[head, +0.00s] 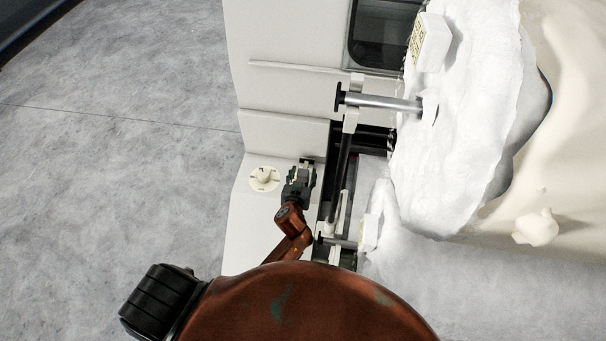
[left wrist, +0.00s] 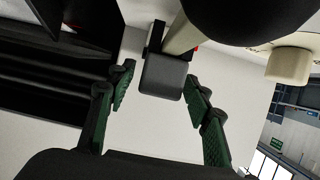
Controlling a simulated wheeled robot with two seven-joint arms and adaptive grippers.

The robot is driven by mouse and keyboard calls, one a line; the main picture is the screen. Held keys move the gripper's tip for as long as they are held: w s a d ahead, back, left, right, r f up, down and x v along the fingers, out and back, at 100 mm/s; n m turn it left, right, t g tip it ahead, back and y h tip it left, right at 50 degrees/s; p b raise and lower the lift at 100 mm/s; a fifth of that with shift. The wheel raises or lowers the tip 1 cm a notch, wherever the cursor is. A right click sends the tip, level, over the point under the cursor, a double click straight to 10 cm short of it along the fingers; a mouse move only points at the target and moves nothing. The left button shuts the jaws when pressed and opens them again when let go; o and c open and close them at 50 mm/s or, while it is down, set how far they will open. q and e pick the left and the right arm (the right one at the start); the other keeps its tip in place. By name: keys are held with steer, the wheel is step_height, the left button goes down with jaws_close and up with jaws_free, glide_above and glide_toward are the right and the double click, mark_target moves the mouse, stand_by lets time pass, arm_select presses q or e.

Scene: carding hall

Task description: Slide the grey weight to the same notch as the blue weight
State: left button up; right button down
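My left gripper (head: 301,172) reaches up along the white machine side in the head view. In the left wrist view its green-padded fingers (left wrist: 158,90) are apart. A dark grey block (left wrist: 163,76) on the end of a pale bar shows between and a little beyond them; I see no finger closed on it. I cannot tell whether this block is the grey weight. No blue weight can be made out in either view, and no notches can be told. My right gripper is not in view.
A cream dial (head: 264,179) sits just left of the gripper on the white machine panel (head: 285,130). A metal roller (head: 380,101) and a mass of white fibre (head: 455,130) lie to the right. Grey floor (head: 120,130) at left is clear.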

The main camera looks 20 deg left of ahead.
arm_select(q)
steer(key=shift+s, duration=0.1)
steer(key=v, duration=1.2)
stand_by(0.4)
